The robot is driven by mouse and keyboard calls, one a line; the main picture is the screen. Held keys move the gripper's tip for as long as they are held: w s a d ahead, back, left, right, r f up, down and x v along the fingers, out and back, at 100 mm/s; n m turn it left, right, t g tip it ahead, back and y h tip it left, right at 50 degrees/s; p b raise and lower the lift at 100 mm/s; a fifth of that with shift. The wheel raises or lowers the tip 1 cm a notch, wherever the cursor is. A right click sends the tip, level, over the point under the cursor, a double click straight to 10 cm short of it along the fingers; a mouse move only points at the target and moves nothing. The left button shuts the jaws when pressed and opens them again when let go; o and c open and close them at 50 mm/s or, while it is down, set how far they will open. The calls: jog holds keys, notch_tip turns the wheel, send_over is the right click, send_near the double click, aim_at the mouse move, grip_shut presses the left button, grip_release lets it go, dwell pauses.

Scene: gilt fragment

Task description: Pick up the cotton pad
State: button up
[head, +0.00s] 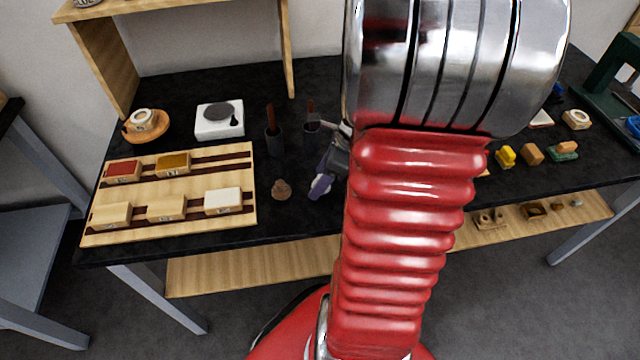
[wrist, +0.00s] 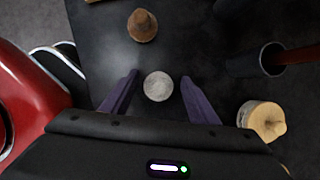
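The cotton pad, a small round whitish disc (wrist: 158,86), shows in the wrist view on the black table. My gripper (wrist: 160,77) is open, with one purple finger on each side of the disc and a gap to it on both sides. How high the fingers are above the table is hard to tell. In the head view my gripper (head: 320,187) shows only in part, left of my red arm. I cannot make out the pad there; my arm and gripper hide that area.
A brown cone-shaped piece (head: 281,189) stands close by, also in the wrist view (wrist: 142,25). Dark cups with handled tools (head: 274,138) stand behind. A round pale thing with a wooden top (wrist: 262,120) is at right. A wooden rack (head: 140,186) with blocks lies left.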

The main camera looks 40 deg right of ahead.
aim_at(320, 176)
jog(key=c, duration=1)
jog(key=shift+o, duration=0.2)
jog(key=shift+r, duration=0.15)
notch_tip(320, 176, up, 10)
jog(key=shift+f, duration=0.1)
jog(key=o, duration=0.5)
jog(key=c, duration=0.4)
